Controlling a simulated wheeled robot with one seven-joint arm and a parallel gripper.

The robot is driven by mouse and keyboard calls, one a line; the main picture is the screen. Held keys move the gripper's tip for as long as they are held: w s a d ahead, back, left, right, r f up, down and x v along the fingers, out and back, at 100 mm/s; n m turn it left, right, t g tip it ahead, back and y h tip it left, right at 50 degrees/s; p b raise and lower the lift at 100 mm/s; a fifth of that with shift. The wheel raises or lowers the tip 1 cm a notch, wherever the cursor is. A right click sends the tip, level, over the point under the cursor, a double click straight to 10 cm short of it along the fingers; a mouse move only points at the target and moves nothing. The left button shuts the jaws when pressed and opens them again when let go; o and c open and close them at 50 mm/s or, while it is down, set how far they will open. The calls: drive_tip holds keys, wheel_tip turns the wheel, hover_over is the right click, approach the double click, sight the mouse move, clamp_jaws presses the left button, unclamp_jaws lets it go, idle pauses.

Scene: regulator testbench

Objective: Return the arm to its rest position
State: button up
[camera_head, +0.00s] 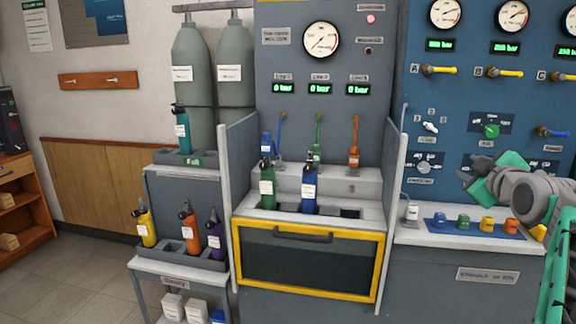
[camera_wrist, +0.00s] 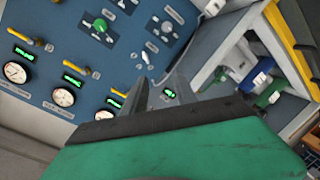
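My gripper (camera_head: 468,184) is at the right in the head view, in front of the blue panel and above the right counter. Its body is green and grey. In the wrist view the green housing (camera_wrist: 170,150) fills the bottom, and grey fingers (camera_wrist: 158,92) stand close together near the middle. I see nothing held between them, but whether they are fully shut is unclear. My arm comes in from the right edge of the head view.
The blue panel (camera_head: 480,93) carries gauges, yellow levers and knobs. Below it, a blue mat (camera_head: 450,231) holds several coloured caps. A green bottle (camera_head: 267,187) and a blue bottle (camera_head: 309,190) stand in the central bay, between side walls. A rack at left holds more bottles.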

drive_tip(key=s+a+f+m+g+y+p, duration=0.1)
drive_tip(key=a+f+m+g+y+p, duration=0.15)
drive_tip(key=a+p, duration=0.45)
drive_tip(key=s+a+f+m+g+y+p, duration=0.1)
drive_tip(key=s+a+f+g+p, duration=0.2)
drive_tip(key=a, duration=0.8)
drive_tip(key=s+a+f+m+g+p, duration=0.2)
drive_tip(key=s+a+f+g+p, duration=0.1)
drive_tip(key=s+a+p, duration=0.2)
drive_tip(key=s+a+f+m+g+p, duration=0.1)
drive_tip(key=s+a+f+g+p, duration=0.2)
drive_tip(key=s, duration=1)
drive_tip(key=a+g+p, duration=0.1)
drive_tip(key=a+p, duration=0.2)
drive_tip(key=a, duration=0.2)
drive_tip(key=shift+a+f+m, duration=0.3)
drive_tip(key=shift+a+m, duration=0.05)
drive_tip(key=shift+o, duration=0.3)
drive_tip(key=shift+s, duration=0.1)
